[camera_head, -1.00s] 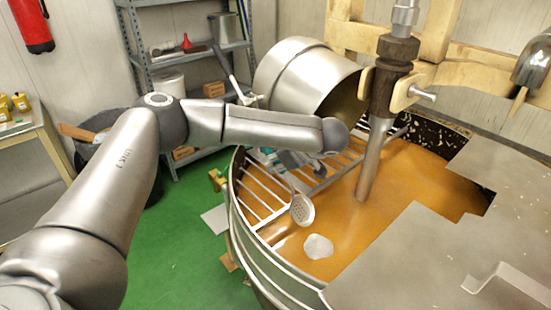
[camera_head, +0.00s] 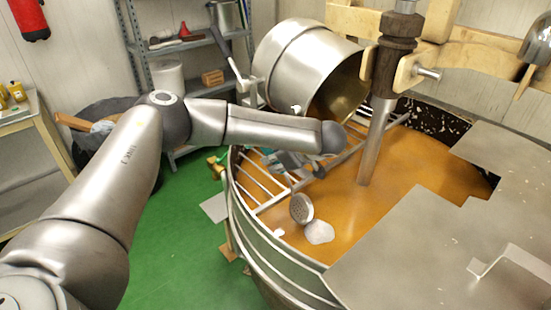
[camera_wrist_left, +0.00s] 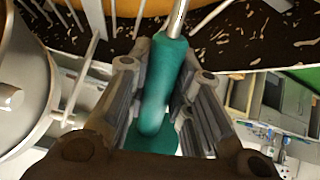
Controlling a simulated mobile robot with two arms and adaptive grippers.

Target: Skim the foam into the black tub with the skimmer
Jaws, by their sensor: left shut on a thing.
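My left gripper (camera_head: 293,163) is shut on the teal handle (camera_wrist_left: 165,85) of the skimmer, over the kettle's slatted guard. The skimmer's round perforated head (camera_head: 301,208) hangs tilted, at the upper left edge of a white foam patch (camera_head: 319,232). I cannot tell whether they touch. The foam lies on the orange-brown mass in the kettle (camera_head: 262,245). The black tub (camera_head: 88,152) stands on the floor at the left, partly hidden by my left arm. My right gripper is not in view.
A steel drum (camera_head: 300,62) tilts above the kettle. A vertical stirrer shaft (camera_head: 376,140) stands in the mass right of the skimmer. Metal cover plates (camera_head: 420,250) close the kettle's right side. Green floor (camera_head: 175,235) is clear between tub and kettle.

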